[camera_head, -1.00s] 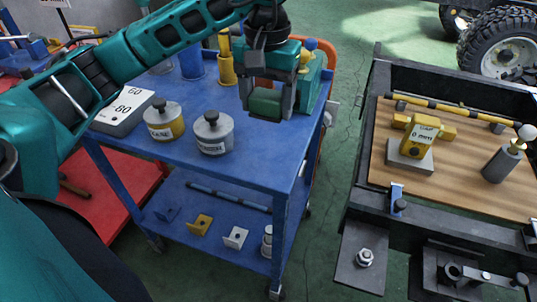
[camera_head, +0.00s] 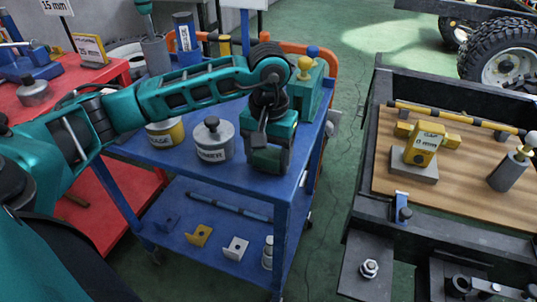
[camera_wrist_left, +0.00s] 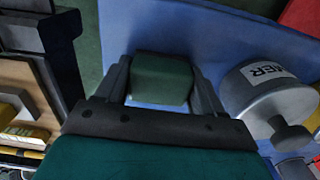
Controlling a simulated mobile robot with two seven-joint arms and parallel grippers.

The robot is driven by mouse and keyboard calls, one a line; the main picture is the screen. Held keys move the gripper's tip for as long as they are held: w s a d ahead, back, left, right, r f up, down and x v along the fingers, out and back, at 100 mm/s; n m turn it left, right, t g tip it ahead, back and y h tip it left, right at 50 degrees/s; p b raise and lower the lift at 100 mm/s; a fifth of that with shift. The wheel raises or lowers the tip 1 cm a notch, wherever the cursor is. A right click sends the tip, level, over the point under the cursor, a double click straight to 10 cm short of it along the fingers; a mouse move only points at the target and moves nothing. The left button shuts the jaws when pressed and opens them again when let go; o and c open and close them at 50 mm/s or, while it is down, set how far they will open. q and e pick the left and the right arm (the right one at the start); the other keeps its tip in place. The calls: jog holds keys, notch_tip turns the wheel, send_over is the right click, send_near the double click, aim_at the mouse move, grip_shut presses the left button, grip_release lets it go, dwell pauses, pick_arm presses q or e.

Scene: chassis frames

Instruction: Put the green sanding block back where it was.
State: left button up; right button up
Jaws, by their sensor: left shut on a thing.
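The green sanding block (camera_wrist_left: 162,78) is between the fingers of my left gripper (camera_wrist_left: 163,85) in the left wrist view, with blue cart top behind it. In the head view my left gripper (camera_head: 267,162) points down at the front right corner of the blue cart's top shelf (camera_head: 262,182). The block is mostly hidden behind the fingers there. I cannot tell whether it touches the shelf. My right gripper is not in view.
A grey lidded tin (camera_head: 213,142) stands just left of my left gripper, with a yellow tin (camera_head: 163,133) beyond it. A teal box with knobs (camera_head: 307,85) is behind the gripper. A dark-framed bench (camera_head: 385,215) is at right.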

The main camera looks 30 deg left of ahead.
aim_at(268, 152)
pick_arm(q)
jog(key=shift+f, duration=0.2)
jog(key=o, duration=1)
jog(key=shift+r, duration=0.1)
jog(key=shift+r, duration=0.2)
notch_tip(268, 152, up, 12)
jog(key=p, duration=0.2)
jog(key=shift+f, duration=0.1)
